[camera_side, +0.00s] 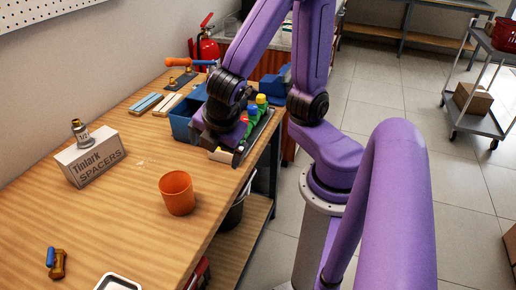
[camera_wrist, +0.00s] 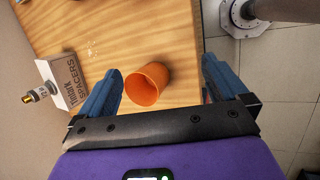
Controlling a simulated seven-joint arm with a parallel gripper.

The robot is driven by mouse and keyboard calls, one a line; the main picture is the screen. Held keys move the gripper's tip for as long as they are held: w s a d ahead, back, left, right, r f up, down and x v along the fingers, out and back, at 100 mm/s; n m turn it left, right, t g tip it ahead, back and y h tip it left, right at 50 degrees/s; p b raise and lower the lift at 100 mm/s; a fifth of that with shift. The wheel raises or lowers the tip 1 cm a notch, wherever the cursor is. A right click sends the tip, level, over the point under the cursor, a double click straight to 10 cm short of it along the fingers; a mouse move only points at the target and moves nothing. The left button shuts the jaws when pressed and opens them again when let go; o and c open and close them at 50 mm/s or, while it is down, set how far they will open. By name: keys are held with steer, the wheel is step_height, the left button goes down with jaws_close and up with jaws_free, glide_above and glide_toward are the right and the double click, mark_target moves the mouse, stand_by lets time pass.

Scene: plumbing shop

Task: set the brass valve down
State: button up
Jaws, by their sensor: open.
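A brass valve with a blue handle (camera_side: 57,263) lies on the bench at the front left in the side view. A metal fitting with a brass top and a white 1/2 tag (camera_side: 80,132) stands on the white spacers box (camera_side: 92,158); it also shows in the wrist view (camera_wrist: 38,94). My gripper (camera_wrist: 161,66) is open, its two blue fingers wide apart with nothing gripped. In the side view my arm reaches over the far right part of the bench, and the fingers are hard to make out. The wrist view does not clearly show the blue-handled valve.
An orange cup (camera_side: 177,194) stands on the bench, apart from my arm, and shows between the fingers in the wrist view. A blue bin (camera_side: 182,124) and a dark rack with coloured pieces (camera_side: 250,140) are beside my arm. The middle left bench is mostly clear.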

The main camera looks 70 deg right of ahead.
steer(key=s+d+r+m+g+y, duration=0.1)
steer(key=s+m+g+y, duration=0.2)
steer(key=s, duration=0.6)
steer(key=shift+s+d+r+m+g, duration=0.2)
steer(key=shift+s+m+g, duration=0.15)
steer(key=shift+m, duration=0.45)
